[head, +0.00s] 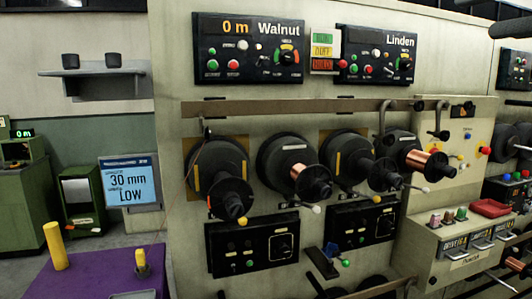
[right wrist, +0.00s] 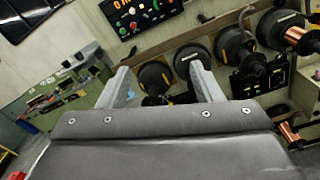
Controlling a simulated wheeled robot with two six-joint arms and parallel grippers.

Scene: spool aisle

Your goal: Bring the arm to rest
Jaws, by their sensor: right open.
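My right gripper (right wrist: 160,72) shows in the right wrist view, with its two grey fingers spread wide apart. Nothing is between the fingers. Behind it is the machine wall with dark spools, some way off. In the head view I cannot make out the right gripper. My left gripper is in neither view.
The pale machine wall carries a Walnut panel (head: 248,48), a Linden panel (head: 376,55) and several dark spools, including a copper-wound one (head: 427,160). A purple table (head: 90,272) stands front left, near a "30 mm LOW" screen (head: 130,183). A grey shelf (head: 96,72) juts out behind.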

